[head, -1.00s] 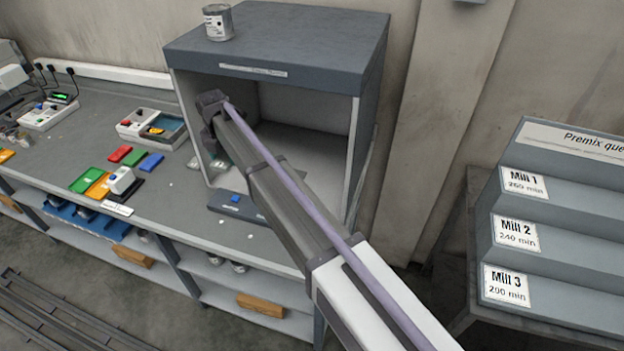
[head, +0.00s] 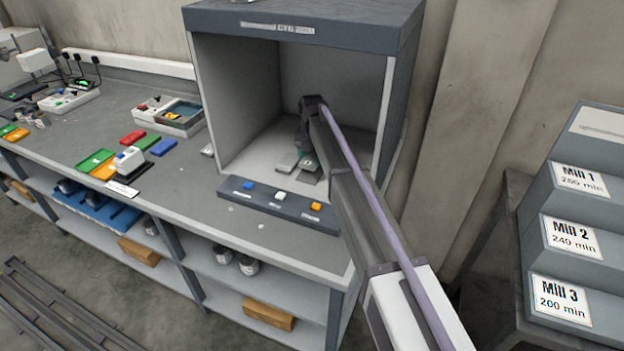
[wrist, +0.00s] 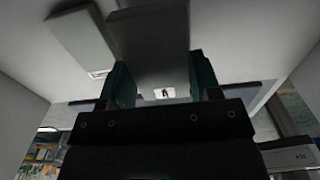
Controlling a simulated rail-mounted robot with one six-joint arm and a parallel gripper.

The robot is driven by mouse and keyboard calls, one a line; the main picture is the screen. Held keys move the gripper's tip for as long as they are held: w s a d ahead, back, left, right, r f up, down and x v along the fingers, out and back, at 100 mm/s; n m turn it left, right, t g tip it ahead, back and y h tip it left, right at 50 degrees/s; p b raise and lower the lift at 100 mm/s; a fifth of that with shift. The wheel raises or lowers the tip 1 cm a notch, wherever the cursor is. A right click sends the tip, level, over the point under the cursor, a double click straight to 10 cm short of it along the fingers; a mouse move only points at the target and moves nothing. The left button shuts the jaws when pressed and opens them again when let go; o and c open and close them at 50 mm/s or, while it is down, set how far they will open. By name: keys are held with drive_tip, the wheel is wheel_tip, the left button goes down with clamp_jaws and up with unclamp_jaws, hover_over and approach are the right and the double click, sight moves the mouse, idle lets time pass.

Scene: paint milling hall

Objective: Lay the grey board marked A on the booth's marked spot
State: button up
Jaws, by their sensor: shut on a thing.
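The grey board (wrist: 150,45) is between my gripper's two teal fingers (wrist: 162,80) in the wrist view. A small white label with a dark mark shows at its near end; I cannot read the letter. In the head view my gripper (head: 306,150) is inside the booth (head: 290,90), low over its pale floor, with the board (head: 308,163) just below it. A second, lighter board (head: 287,161) lies on the floor just left of it; it also shows in the wrist view (wrist: 80,40). A dark patch (head: 309,178) shows beside the held board; I cannot tell whether it is the marked spot.
A panel with blue, white and orange buttons (head: 284,204) runs along the booth's front. The booth's side walls stand close around my arm. Coloured plates (head: 95,162) and a tray box (head: 170,115) are on the bench to the left. The stepped mill rack (head: 580,220) stands right.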

sight(312, 173)
wheel_tip(312, 173, down, 5)
drive_tip(key=b, duration=0.3)
drive_tip(key=shift+r+b, duration=0.1)
drive_tip(key=shift+b, duration=0.2)
drive_tip(key=shift+r, duration=0.25)
drive_tip(key=shift+c, duration=0.4)
drive_tip(key=shift+f, duration=0.15)
drive_tip(key=o, duration=1.1)
wheel_tip(312, 173, up, 13)
drive_tip(key=p, duration=1.2)
drive_tip(key=shift+f+p, duration=0.2)
drive_tip(key=shift+p, duration=0.15)
drive_tip(key=shift+f, duration=0.1)
